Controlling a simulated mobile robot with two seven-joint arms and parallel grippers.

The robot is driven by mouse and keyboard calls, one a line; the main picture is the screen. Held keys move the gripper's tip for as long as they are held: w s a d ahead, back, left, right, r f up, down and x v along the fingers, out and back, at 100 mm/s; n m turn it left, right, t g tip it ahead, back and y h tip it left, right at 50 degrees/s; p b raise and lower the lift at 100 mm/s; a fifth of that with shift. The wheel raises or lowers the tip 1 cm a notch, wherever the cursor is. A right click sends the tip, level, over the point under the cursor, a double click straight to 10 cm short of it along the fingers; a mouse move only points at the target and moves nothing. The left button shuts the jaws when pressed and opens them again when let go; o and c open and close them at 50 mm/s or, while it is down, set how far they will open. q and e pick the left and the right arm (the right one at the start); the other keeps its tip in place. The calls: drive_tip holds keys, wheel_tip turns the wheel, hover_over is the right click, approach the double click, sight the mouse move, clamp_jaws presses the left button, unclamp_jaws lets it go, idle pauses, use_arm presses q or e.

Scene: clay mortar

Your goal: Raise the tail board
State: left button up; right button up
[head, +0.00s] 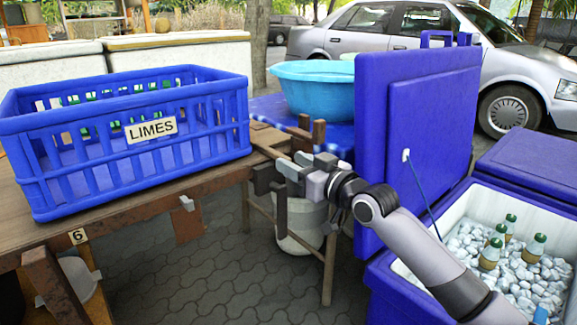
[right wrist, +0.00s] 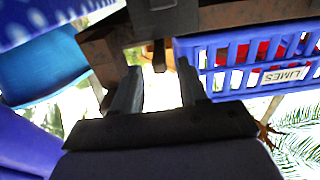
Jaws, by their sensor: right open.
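The worn wooden table or cart (head: 215,178) stands at the left and carries a blue slatted crate labelled LIMES (head: 130,165). A brown board (head: 188,224) hangs below its front edge, under a small pale fitting (head: 187,203). Wooden end pieces (head: 303,138) stand at its right end. I cannot tell which part is the tail board. My right gripper (head: 270,186) is at the table's right end, fingers toward the wood. In the right wrist view its fingers (right wrist: 161,78) are apart with nothing between them, below a dark wooden beam (right wrist: 230,17). My left gripper is not in view.
A blue cooler (head: 385,285) with ice and bottles is at the right; its raised blue panel (head: 425,125) stands beside my right arm. A turquoise basin (head: 312,90) is behind the gripper. A pale bucket (head: 300,225) stands beneath. The paving (head: 220,275) in front is clear.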

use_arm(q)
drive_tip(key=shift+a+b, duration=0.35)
use_arm(e)
drive_tip(key=shift+x, duration=1.2)
